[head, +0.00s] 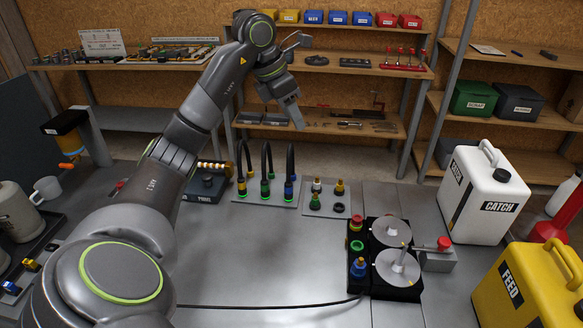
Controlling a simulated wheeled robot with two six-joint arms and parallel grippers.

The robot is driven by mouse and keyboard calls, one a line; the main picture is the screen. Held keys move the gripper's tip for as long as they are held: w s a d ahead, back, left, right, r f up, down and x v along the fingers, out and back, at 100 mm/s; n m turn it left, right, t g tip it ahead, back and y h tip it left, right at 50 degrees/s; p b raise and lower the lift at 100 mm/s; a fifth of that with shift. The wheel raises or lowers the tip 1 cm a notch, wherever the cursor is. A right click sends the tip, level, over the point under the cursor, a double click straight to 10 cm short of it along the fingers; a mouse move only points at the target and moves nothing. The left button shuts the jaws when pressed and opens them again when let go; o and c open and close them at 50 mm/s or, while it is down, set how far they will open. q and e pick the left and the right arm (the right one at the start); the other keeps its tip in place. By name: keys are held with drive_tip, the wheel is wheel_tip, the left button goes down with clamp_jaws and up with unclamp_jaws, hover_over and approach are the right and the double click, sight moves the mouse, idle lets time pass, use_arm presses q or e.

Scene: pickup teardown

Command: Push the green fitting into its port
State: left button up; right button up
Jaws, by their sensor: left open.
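A green fitting (315,201) stands on a small grey plate (328,211) in the middle of the bench, among brass and black parts. To its right and nearer, a black block (385,292) has a column of ports on its left side. The green-ringed port (357,245) looks empty, between a red-topped part (356,222) and a blue fitting (360,267). My left gripper (294,112) is open and empty, raised high beyond the plate in front of the back shelves. It is well apart from the fitting. My right gripper is out of view.
A rack (257,198) of black hoses with coloured collars stands left of the plate. A white CATCH can (483,195) and a yellow FEED can (530,287) stand at right. A dark cable crosses the front bench. The middle front bench is otherwise clear.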

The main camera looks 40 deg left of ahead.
use_arm(q)
drive_tip(key=b, duration=0.8)
hover_over(314, 196)
drive_tip(key=s+a, duration=0.3)
drive_tip(key=s, duration=0.3)
wheel_tip(314, 196, down, 10)
drive_tip(key=x, duration=1.6)
drive_tip(key=shift+w+a+f+b, duration=0.1)
drive_tip(key=shift+a+f+b, duration=0.1)
drive_tip(key=shift+b, duration=0.15)
drive_tip(key=shift+x, duration=0.8)
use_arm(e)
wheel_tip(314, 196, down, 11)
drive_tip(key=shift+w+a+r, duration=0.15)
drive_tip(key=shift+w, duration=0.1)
use_arm(q)
clamp_jaws()
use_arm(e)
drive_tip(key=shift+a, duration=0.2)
use_arm(q)
drive_tip(key=shift+r, duration=0.2)
drive_tip(key=shift+r+p, duration=0.55)
drive_tip(key=shift+r, duration=0.2)
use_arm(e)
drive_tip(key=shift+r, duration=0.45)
